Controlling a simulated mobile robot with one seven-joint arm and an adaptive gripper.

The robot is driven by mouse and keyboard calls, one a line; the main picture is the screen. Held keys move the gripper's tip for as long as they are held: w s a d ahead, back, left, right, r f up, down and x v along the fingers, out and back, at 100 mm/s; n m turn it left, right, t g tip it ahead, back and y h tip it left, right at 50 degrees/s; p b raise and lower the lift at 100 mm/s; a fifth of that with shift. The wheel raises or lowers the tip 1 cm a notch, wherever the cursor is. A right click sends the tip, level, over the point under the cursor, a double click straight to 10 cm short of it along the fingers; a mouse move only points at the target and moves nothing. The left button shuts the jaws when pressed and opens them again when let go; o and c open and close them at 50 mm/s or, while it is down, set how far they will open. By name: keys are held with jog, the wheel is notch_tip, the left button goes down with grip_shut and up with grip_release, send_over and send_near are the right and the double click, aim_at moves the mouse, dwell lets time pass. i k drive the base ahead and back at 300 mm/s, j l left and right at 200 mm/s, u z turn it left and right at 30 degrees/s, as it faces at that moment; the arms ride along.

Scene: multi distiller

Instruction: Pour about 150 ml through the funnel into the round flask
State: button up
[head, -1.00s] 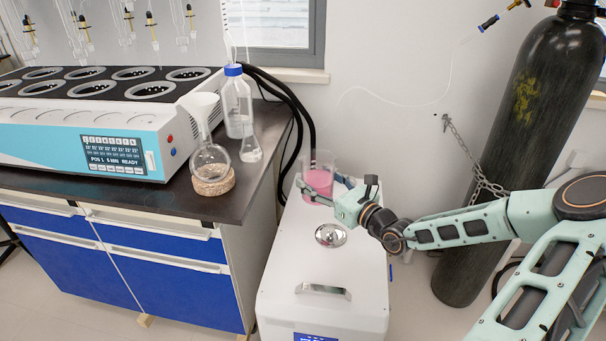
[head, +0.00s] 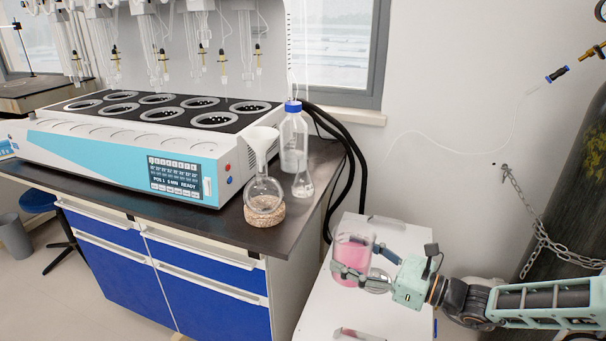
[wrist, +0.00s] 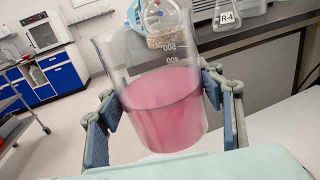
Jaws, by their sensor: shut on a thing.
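My gripper (head: 372,267) is shut on a clear beaker of pink liquid (head: 350,262). In the wrist view the beaker (wrist: 160,105) stands between the two fingers, slightly tilted, with marks of 400 and 500 above the liquid. The round flask (head: 263,193) sits on a cork ring (head: 265,211) near the front right corner of the dark bench. A white funnel (head: 262,143) stands in its neck. In the wrist view the flask (wrist: 163,18) shows behind the beaker, partly cut off. The beaker is apart from the flask, to its right and lower in the head view.
A blue-capped bottle (head: 294,140) and a small conical flask (head: 303,184) stand right of the round flask. The distiller (head: 120,150) fills the bench to the left. A white cabinet (head: 340,312) is below the beaker. A gas cylinder (head: 570,215) stands at right.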

aim_at(260, 153)
jog(key=k+j, duration=0.45)
jog(key=j, duration=0.55)
jog(key=i+j, duration=0.5)
jog(key=j, duration=0.15)
